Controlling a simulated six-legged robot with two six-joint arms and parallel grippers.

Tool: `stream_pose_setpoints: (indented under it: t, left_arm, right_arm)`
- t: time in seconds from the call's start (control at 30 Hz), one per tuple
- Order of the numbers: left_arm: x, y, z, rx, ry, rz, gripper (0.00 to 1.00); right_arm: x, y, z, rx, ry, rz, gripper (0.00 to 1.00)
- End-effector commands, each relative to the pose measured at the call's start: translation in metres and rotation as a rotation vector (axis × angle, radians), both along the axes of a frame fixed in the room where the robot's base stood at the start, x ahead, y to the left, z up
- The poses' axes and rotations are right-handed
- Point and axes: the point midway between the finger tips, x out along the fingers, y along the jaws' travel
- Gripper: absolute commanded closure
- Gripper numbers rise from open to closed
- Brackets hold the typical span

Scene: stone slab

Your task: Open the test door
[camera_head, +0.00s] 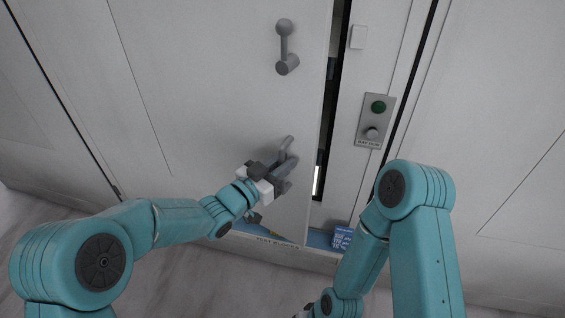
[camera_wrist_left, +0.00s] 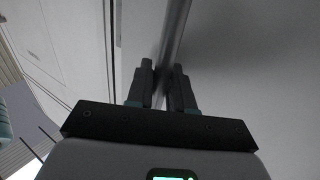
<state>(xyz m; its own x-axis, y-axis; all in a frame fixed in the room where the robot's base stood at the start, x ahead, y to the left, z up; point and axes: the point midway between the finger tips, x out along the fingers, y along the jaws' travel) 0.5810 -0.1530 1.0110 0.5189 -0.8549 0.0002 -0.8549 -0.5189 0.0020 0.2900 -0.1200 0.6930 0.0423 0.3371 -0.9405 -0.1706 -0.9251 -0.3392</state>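The test door (camera_head: 215,80) is a pale panel with a dark gap along its right edge, so it stands slightly ajar. It has an upper grey handle (camera_head: 284,45) and a lower grey handle (camera_head: 287,144). My left gripper (camera_head: 283,165) is at the lower handle. In the left wrist view, the fingers of the left gripper (camera_wrist_left: 162,85) sit close on both sides of the grey handle bar (camera_wrist_left: 175,40) and look shut on it. My right arm is folded low at right; only a small part at its end shows at the bottom edge, fingers hidden.
A panel with a green button (camera_head: 378,107) and a knob (camera_head: 371,133) is on the frame right of the gap. A blue-and-white box (camera_head: 341,237) stands low inside the opening. A blue sill (camera_head: 318,239) runs along the bottom. The stone floor (camera_head: 190,285) in front looks clear.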

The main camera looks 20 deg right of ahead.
Motion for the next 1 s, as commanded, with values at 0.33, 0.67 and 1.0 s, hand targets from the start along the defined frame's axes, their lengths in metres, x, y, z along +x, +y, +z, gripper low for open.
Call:
stream_pose_setpoints:
  t: [0.33,0.67,1.0]
  left_arm:
    - [-0.024,0.042,0.000,0.001,-0.004,-0.074,1.00]
    - [-0.072,0.130,0.001,0.000,-0.001,-0.205,1.00]
    - [-0.102,0.213,0.001,0.000,-0.004,-0.207,1.00]
  right_arm:
    - [0.000,0.000,-0.005,0.000,0.000,0.000,0.62]
    - [0.000,0.000,-0.003,0.000,0.000,0.000,0.62]
    - [0.000,0.000,-0.001,0.000,0.000,0.000,0.62]
